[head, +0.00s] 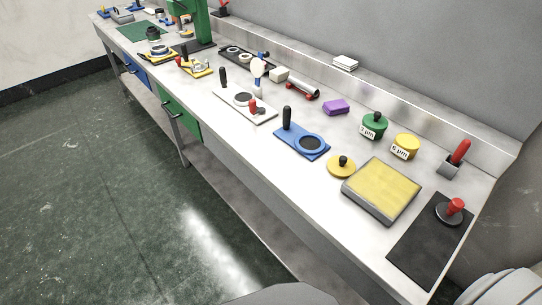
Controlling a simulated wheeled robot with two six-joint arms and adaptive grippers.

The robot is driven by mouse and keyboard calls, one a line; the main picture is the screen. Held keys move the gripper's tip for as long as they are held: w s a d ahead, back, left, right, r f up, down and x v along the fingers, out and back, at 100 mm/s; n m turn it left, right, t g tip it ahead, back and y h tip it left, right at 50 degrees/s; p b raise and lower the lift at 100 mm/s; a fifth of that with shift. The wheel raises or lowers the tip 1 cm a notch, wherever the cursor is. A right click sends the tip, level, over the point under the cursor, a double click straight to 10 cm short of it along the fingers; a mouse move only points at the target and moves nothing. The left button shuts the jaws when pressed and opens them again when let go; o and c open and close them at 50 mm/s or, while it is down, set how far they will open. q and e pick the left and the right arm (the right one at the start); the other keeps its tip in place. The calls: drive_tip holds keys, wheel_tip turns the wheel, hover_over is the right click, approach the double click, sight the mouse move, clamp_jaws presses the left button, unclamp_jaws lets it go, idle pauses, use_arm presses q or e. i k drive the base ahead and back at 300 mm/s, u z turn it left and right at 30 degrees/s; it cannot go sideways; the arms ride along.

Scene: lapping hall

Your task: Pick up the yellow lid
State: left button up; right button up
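The yellow lid (335,169) is a flat round disc with a black knob on top. It lies on the steel bench, just left of a square yellow pad in a grey frame (381,190). A yellow jar labelled 6 µm (405,146) stands behind the pad and shows no knob on top. Neither of my grippers is in view.
A green jar with a black knob (374,126) stands behind the lid. A blue plate with a ring and black handle (302,141) lies to its left. A black mat (425,250) with a red-knobbed disc lies right. The bench's front edge (300,192) is close.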

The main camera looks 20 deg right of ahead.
sight(340, 167)
drive_tip(key=u, duration=0.7)
drive_tip(key=i, duration=2.25)
drive_tip(key=z, duration=3.3)
